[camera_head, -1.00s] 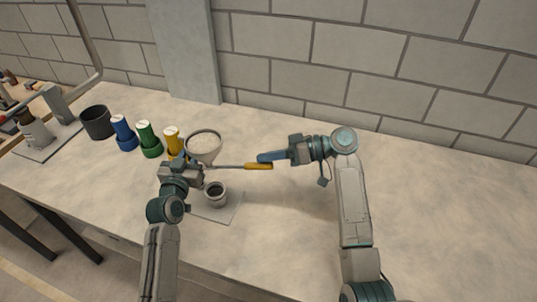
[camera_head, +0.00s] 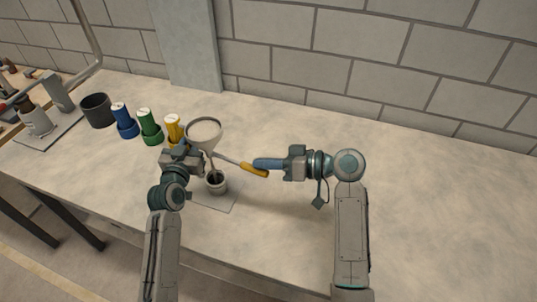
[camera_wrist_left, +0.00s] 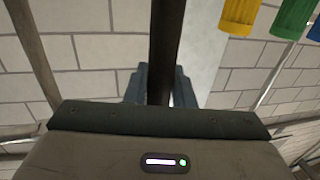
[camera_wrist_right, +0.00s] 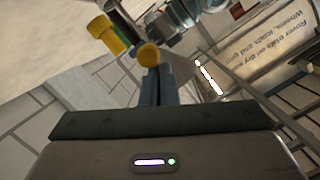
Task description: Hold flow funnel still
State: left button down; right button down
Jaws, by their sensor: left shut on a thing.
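The funnel (camera_head: 204,136), a pale wide bowl, sits above a small grey cup (camera_head: 216,184) in the head view. My left gripper (camera_head: 199,160) is just below the bowl. In the left wrist view its fingers (camera_wrist_left: 162,88) are shut on a dark upright bar (camera_wrist_left: 166,45), seemingly the funnel's stem. My right gripper (camera_head: 257,164) is at the handle of a thin tool (camera_head: 254,170) with a yellow handle, whose shaft points left toward the funnel's lower part. The shaft's tip is hidden near the left gripper.
The cup stands on a grey plate (camera_head: 219,204). Yellow (camera_head: 173,129), green (camera_head: 150,128) and blue (camera_head: 123,121) bottles and a black pot (camera_head: 96,110) stand to the left. The table's right side is clear. A block wall stands behind.

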jog(key=shift+s+a+f, duration=0.1)
jog(key=shift+s+a, duration=0.2)
jog(key=shift+s, duration=0.35)
jog(key=s+d+r, duration=0.2)
jog(key=d+r, duration=0.3)
jog(key=d, duration=0.5)
jog(key=shift+s+r, duration=0.25)
dwell(0.5)
